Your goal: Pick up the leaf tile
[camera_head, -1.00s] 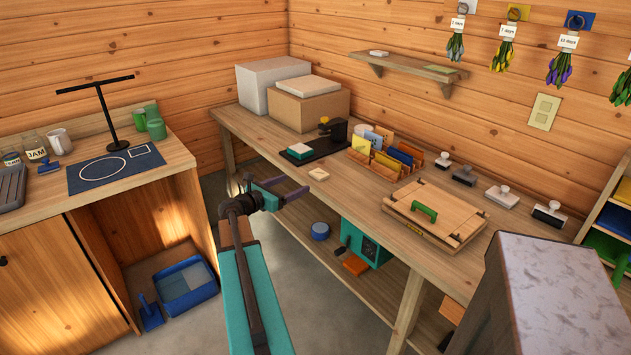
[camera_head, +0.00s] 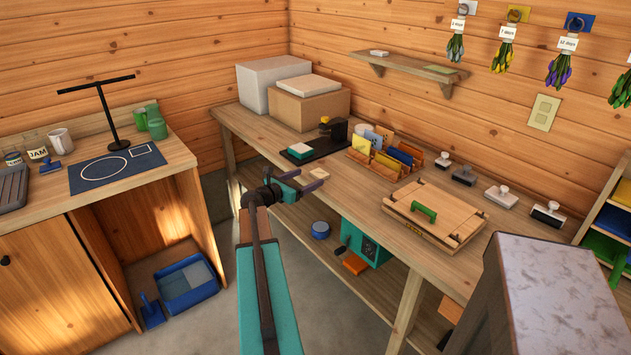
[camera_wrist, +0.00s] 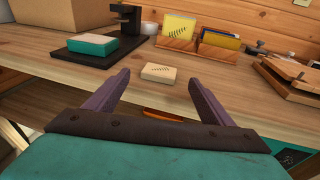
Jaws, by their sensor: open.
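In the head view the tile (camera_head: 319,172) shows just beyond my gripper (camera_head: 304,186). My gripper is open, and its two purple fingers point toward the tile. In the wrist view the gripper (camera_wrist: 158,82) has one finger on each side of the picture, with the tile between and ahead of the tips. Nothing is held.
A black stand (camera_head: 331,147) with a green-and-white block (camera_head: 300,151) is behind the tile. Card holders (camera_head: 376,163) and a wooden press (camera_head: 434,214) with a green handle are to the right. Cardboard and white boxes (camera_head: 308,108) stand at the back left.

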